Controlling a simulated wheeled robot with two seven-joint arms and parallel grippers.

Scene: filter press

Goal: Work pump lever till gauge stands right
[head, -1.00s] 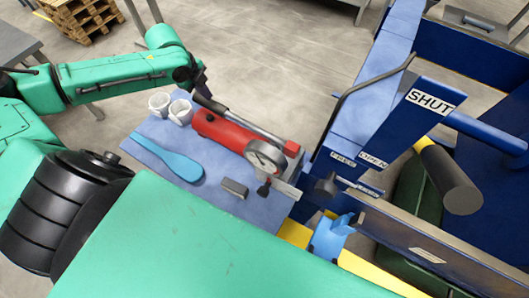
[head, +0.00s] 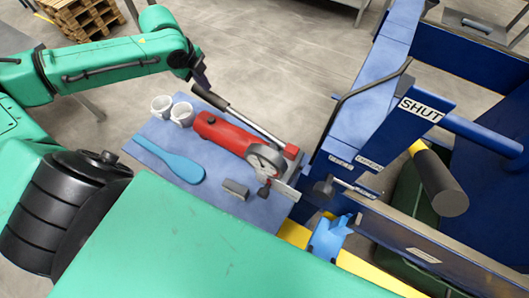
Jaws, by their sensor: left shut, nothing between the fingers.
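The red hand pump (head: 222,132) lies on a blue mat (head: 262,213). Its lever is a steel rod with a black grip (head: 208,97), running above the red body and slanting up toward the left. The round gauge (head: 265,157) sits at the pump's right end; its face is turned so that I cannot read the needle. My left gripper (head: 203,82) is shut, just above the black grip at the lever's far end. I cannot tell whether it touches the grip. It holds nothing. My right gripper is not in view.
Two white cups (head: 171,109), a light blue paddle (head: 176,162) and a small grey block (head: 235,189) share the mat. The blue press frame, with its SHUT plate (head: 422,110), stands close on the right. A wooden pallet (head: 82,17) is far off.

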